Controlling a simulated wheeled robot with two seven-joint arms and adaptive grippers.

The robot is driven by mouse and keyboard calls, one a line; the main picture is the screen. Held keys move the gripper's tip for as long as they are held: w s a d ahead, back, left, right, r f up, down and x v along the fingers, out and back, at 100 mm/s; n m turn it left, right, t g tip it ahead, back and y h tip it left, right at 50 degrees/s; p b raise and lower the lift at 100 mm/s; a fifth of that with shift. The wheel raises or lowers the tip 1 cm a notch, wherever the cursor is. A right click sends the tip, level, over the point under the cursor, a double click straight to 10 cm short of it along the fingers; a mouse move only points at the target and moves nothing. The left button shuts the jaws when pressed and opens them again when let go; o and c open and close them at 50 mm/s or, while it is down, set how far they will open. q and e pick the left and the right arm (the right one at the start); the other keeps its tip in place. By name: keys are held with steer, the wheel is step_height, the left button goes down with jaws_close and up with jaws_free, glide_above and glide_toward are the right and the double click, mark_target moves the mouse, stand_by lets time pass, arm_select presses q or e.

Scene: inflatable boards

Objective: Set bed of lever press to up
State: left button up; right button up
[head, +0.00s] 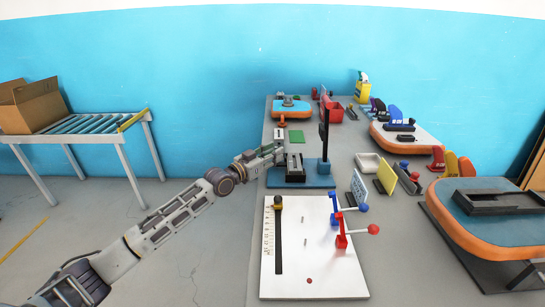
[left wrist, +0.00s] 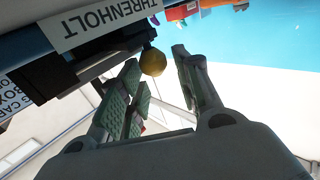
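The lever press stands mid-table, with a blue base plate (head: 285,181), a tall black post (head: 324,128) and a dark bed-like block (head: 294,166) on the plate's left part. My left gripper (head: 278,151) is at the left side of this block. In the left wrist view, a yellow ball knob (left wrist: 153,62) sticks out from a dark part of the machine, beside a white label reading THRENHOLT (left wrist: 103,24). The open left gripper (left wrist: 157,56) has its fingertips either side of the knob, with a gap at the right finger. My right gripper is out of view.
A white board (head: 305,270) with blue and red ball-ended levers lies in front of the press. Small sign plates (head: 386,178) and a white tray (head: 367,162) stand to its right. Orange-edged boards (head: 490,210) are further right. Open floor lies left of the table.

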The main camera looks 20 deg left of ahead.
arm_select(q)
steer(key=shift+o, duration=0.3)
steer(key=shift+f, duration=0.3)
steer(key=shift+s+a+f, duration=0.1)
steer(key=shift+s+a, duration=0.15)
steer(key=shift+s, duration=0.2)
steer(key=v, duration=1)
steer(key=shift+s+a+r, duration=0.2)
steer(key=shift+s, duration=0.15)
stand_by(0.5)
steer(key=shift+s, duration=0.1)
